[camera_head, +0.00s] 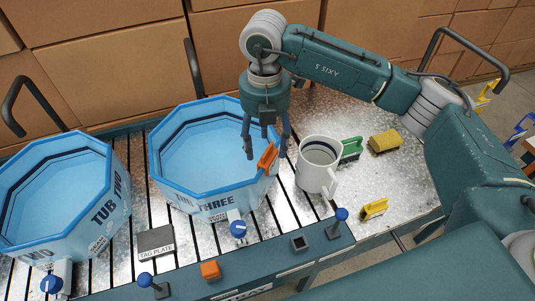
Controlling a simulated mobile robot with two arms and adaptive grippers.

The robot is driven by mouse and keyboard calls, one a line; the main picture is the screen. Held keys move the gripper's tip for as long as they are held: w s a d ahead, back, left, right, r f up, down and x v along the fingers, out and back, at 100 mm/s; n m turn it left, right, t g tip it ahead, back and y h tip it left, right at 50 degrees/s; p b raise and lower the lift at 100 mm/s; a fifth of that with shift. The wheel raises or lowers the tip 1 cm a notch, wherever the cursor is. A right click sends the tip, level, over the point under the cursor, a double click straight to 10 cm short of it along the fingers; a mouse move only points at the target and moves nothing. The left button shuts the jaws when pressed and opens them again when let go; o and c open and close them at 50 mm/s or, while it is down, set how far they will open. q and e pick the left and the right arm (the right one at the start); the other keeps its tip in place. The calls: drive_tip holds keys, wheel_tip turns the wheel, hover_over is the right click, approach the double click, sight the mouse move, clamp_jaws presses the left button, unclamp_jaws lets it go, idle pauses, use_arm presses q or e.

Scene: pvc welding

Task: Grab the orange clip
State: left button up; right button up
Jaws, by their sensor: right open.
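The orange clip (268,158) is at the right rim of the blue tub labelled THREE (207,207). It shows between the fingers of my right gripper (266,152), which points down from above and is open. I cannot tell whether the fingers touch the clip. My left gripper is not in view.
A white mug (317,170) stands close to the right of my right gripper. Tub TWO (62,190) is at the left.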

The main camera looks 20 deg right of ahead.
sight(265, 155)
drive_tip(key=shift+f, duration=0.3)
drive_tip(key=shift+w+f+p, duration=0.15)
drive_tip(key=shift+f+p, duration=0.2)
drive_tip(key=shift+p, duration=0.05)
drive_tip(key=f, duration=0.1)
drive_tip(key=f+p, duration=0.1)
drive_tip(key=f, duration=0.2)
drive_tip(key=shift+w+d+f+p, duration=0.1)
drive_tip(key=shift+w+f+p, duration=0.2)
drive_tip(key=shift+p, duration=0.1)
drive_tip(key=shift+c, duration=0.3)
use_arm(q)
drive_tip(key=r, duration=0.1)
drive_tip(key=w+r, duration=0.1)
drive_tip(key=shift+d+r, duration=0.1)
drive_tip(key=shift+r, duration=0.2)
use_arm(e)
drive_tip(key=c, duration=1.2)
